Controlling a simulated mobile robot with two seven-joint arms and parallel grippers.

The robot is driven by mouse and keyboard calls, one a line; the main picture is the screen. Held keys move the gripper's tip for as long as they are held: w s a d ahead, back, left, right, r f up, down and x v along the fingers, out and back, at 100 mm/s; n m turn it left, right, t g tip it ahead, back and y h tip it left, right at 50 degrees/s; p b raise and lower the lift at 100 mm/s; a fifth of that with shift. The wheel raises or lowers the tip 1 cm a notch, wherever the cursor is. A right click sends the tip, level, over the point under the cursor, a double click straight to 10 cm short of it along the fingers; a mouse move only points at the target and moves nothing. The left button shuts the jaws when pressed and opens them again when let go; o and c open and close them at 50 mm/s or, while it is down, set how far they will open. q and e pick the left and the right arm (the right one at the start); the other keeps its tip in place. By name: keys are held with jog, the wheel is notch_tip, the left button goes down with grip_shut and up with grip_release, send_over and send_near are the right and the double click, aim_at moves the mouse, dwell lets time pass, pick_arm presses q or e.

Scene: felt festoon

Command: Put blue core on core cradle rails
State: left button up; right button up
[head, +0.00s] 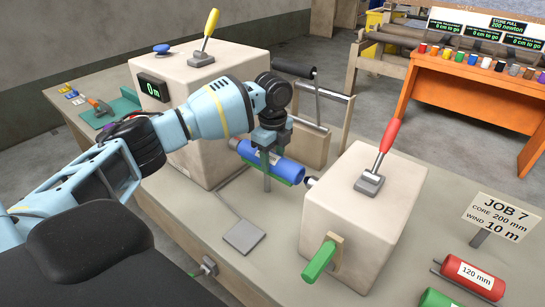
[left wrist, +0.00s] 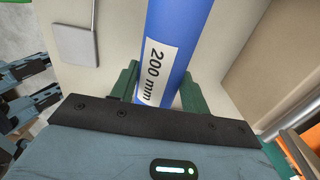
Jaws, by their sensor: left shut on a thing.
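The blue core (head: 285,170) has a white 200 mm label, which reads clearly in the left wrist view (left wrist: 158,60). Whether the core's weight rests on the rails is hard to tell. Blue-grey parts at the left of the wrist view may be my right gripper; its jaws are unclear.
The right block (head: 345,220) has a red lever and a green handle (head: 319,262); its dark spindle tip points at the core's end. The left block (head: 165,125) has a yellow lever. A red 120 mm core (head: 468,277) and the JOB 7 sign (head: 497,219) stand right.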

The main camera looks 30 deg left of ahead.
aim_at(273, 154)
pick_arm(q)
jog(key=o, duration=1)
jog(key=shift+f, duration=0.15)
notch_tip(273, 154, up, 12)
jog(key=shift+r, duration=0.2)
